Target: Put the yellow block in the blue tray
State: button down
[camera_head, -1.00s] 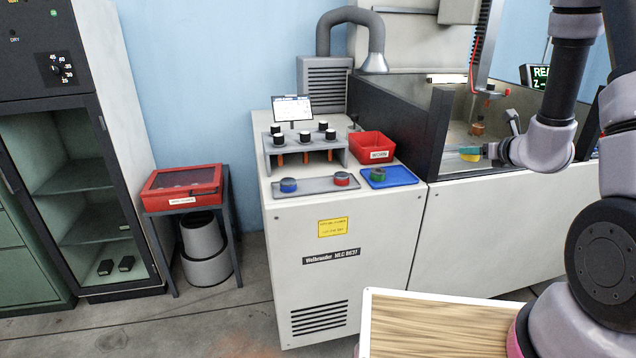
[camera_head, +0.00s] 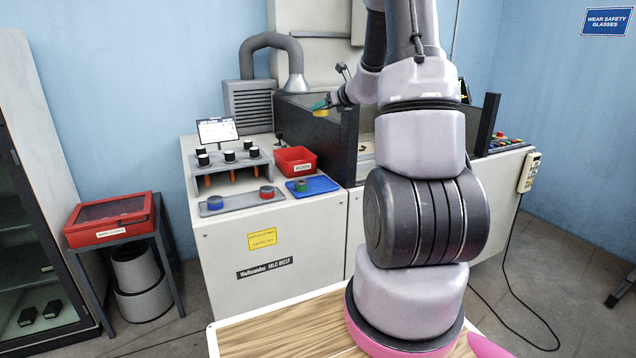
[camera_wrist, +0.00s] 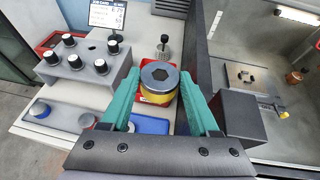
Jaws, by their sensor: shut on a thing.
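The yellow block (camera_wrist: 158,95) is a short round piece with a grey top and a dark hexagonal hole. My gripper (camera_wrist: 159,78) is shut on it with green fingers on both sides. In the head view my gripper (camera_head: 322,105) holds the yellow block (camera_head: 320,113) high, by the dark wall of the machine tank. The blue tray (camera_head: 326,184) lies on the cabinet top, below and left of the gripper, with a green block (camera_head: 301,185) on its left part. In the wrist view the blue tray (camera_wrist: 150,125) is partly hidden by the fingers.
A red bin (camera_head: 296,160) stands behind the blue tray. A grey tray (camera_head: 225,206) with a blue block (camera_head: 215,202) and a red block (camera_head: 266,192) lies to its left. A rack (camera_head: 228,163) of black-topped holders stands behind. The dark tank wall (camera_head: 350,150) rises on the right.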

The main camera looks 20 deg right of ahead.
aim_at(324, 186)
notch_tip(324, 186, down, 25)
jog(key=shift+d+r, duration=0.1)
dwell(0.3)
jog(key=shift+c, duration=0.7)
grip_release()
jog(key=shift+f, duration=0.2)
jog(key=shift+r, duration=0.15)
